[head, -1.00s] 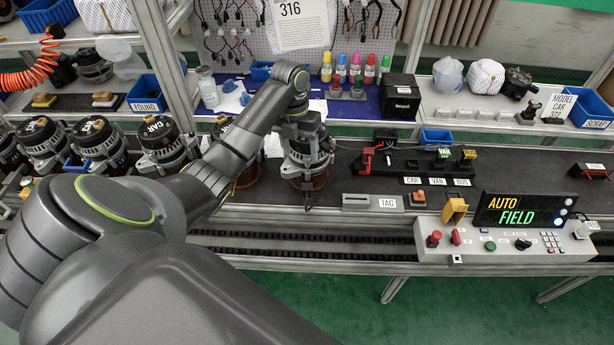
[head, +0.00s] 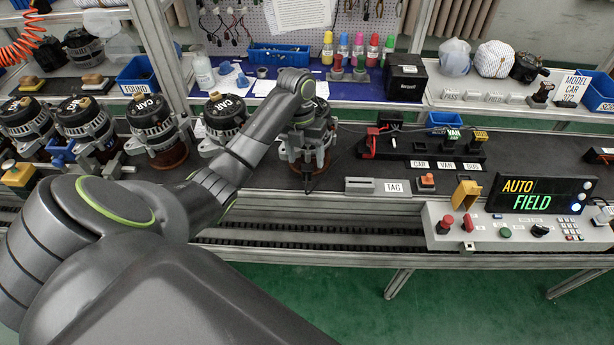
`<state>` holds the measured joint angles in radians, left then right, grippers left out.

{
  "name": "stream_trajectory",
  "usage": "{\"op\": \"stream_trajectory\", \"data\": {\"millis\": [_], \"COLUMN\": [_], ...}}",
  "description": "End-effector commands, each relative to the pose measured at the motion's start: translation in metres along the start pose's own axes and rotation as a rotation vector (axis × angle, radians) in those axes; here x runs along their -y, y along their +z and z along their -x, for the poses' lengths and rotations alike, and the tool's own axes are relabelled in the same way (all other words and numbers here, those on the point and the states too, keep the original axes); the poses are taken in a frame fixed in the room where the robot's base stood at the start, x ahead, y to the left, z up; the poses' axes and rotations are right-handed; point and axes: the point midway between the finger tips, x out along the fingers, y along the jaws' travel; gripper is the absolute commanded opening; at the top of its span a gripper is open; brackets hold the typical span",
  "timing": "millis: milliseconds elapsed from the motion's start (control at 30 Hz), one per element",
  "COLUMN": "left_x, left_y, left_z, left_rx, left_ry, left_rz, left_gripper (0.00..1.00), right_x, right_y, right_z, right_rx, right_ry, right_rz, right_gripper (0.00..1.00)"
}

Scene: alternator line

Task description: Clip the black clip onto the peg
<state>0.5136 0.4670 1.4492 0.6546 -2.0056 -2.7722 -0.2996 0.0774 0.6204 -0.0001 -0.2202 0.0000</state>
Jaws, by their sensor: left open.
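My left arm reaches in from the left, and my left gripper (head: 304,127) points down over an alternator (head: 318,157) on the dark bench. The jaws are open, but the wrist and the alternator's dark parts make the fingertips hard to make out. A thin dark piece hangs at the alternator's front; I cannot tell whether it is the black clip. A red clip-like part (head: 371,143) stands on the black fixture to the right, and a thin dark cable runs from there toward the alternator. I cannot make out the peg clearly. My right gripper is out of view.
More alternators (head: 152,118) stand in a row at the left. A TAG block (head: 370,187) and a control panel (head: 480,234) reading AUTO FIELD stand to the right. The black fixture with CAR, VAN and BUS labels (head: 430,153) lies behind them. A conveyor track runs along the front.

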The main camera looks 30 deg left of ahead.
Motion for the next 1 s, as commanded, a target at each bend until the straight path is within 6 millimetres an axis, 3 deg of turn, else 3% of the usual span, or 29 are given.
{"op": "stream_trajectory", "data": {"millis": [33,167,400,767,1000], "left_x": [0.001,0.001,0.001,0.001,0.001], "left_y": [0.001,0.0,0.001,0.001,0.001], "left_z": [-0.013,-0.024,-0.027,-0.027,-0.026], "left_rx": [-0.001,-0.003,0.001,0.001,0.001], "left_ry": [-0.002,-0.001,0.0,0.0,0.0], "left_rz": [-0.001,0.001,0.0,0.0,0.0], "left_gripper": [0.6,0.6,0.6,0.14,0.14], "right_x": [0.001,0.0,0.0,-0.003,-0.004], "right_y": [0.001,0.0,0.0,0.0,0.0], "right_z": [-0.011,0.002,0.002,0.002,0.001], "right_rx": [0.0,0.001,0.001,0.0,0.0], "right_ry": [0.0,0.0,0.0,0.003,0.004], "right_rz": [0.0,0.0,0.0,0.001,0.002], "right_gripper": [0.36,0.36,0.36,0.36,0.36]}}
